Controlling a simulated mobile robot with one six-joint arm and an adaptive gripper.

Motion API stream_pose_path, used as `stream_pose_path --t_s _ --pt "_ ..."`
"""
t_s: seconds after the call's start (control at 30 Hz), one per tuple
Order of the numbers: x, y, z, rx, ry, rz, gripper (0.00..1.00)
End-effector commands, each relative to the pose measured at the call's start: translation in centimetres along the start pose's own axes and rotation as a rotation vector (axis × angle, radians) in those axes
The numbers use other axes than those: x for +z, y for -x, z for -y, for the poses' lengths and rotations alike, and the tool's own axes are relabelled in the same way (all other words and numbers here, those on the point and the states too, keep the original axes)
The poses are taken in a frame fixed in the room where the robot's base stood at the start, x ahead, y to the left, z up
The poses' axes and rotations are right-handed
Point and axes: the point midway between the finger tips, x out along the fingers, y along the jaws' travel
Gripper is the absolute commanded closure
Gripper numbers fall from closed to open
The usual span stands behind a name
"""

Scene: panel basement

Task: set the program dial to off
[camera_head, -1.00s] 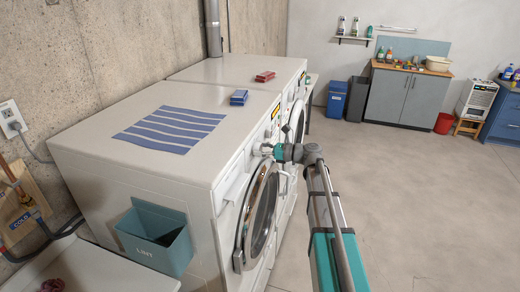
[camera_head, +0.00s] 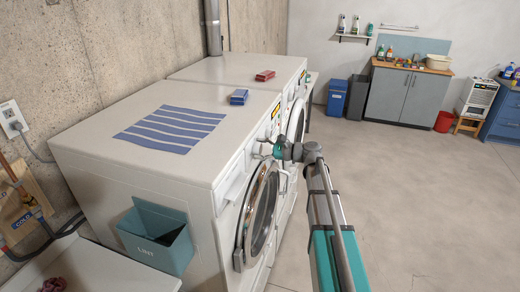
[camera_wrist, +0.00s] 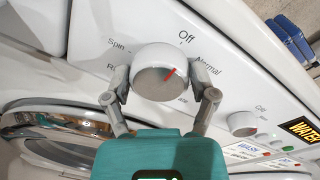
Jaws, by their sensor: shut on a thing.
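The white program dial (camera_wrist: 160,72) is on the sloping panel of the near washer. Its red mark points up and right, towards the side where the Off label (camera_wrist: 187,37) and the Normal label (camera_wrist: 207,66) are. I cannot tell exactly where it lines up. My gripper (camera_wrist: 161,88) has one finger on each side of the dial and is shut on it.
The round washer door (camera_head: 262,212) is just below my gripper. A smaller knob (camera_wrist: 243,123) and a WATER label (camera_wrist: 300,128) are to the right on the panel. The floor on the right is clear.

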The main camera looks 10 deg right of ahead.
Motion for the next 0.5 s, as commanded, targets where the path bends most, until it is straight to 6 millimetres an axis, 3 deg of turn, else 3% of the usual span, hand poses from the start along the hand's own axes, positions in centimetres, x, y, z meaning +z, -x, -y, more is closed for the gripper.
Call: stream_pose_path --t_s 0.37,0.4,0.5 --pt "0.00 -0.04 0.08 -0.002 0.007 0.000 0.73" --pt "-0.01 -0.04 0.09 -0.002 0.007 0.000 0.18" --pt "-0.01 -0.03 0.07 -0.002 0.007 0.000 0.00"
